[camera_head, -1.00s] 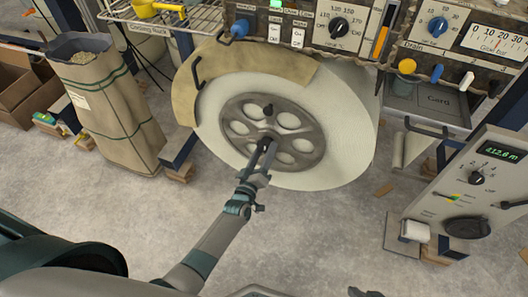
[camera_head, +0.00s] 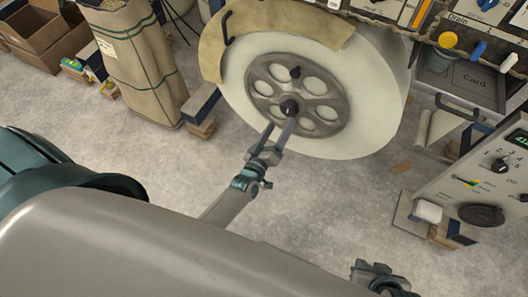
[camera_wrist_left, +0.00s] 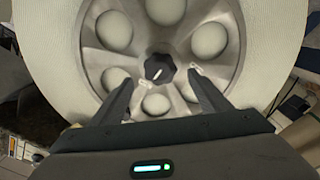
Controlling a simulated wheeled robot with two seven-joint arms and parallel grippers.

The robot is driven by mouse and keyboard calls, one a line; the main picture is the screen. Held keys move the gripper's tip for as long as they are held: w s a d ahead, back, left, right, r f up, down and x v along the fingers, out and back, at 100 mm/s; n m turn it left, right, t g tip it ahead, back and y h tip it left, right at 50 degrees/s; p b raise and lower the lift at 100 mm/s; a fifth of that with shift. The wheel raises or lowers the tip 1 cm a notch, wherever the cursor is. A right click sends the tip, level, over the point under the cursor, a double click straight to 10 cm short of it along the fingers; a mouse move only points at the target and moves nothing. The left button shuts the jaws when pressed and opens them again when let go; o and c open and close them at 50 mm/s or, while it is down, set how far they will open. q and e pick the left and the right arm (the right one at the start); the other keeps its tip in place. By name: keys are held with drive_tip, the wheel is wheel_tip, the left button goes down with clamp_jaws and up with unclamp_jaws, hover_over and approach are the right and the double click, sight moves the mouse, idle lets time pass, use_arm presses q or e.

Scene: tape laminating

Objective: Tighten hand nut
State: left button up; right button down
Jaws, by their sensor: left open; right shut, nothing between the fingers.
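The hand nut (camera_head: 289,107) is a black knob at the hub of the grey spoked disc (camera_head: 325,93) on the white roll (camera_head: 375,100). It also shows in the left wrist view (camera_wrist_left: 160,68), with a white mark on its face. My left gripper (camera_head: 279,128) is open, its two fingers pointing at the hub. In the left wrist view the fingers (camera_wrist_left: 160,95) are spread to either side below the nut, apart from it, with nothing between them. My right gripper (camera_head: 378,275) is at the bottom edge, partly cut off, away from the nut.
A tan guard (camera_head: 212,45) curves over the roll's upper left. A sack (camera_head: 140,70) stands left and a control box (camera_head: 480,180) stands right.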

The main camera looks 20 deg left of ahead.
use_arm(q)
drive_tip(key=s, duration=1.1)
drive_tip(key=shift+s+a, duration=0.15)
use_arm(e)
drive_tip(key=shift+s+d, duration=0.25)
drive_tip(key=shift+s, duration=0.1)
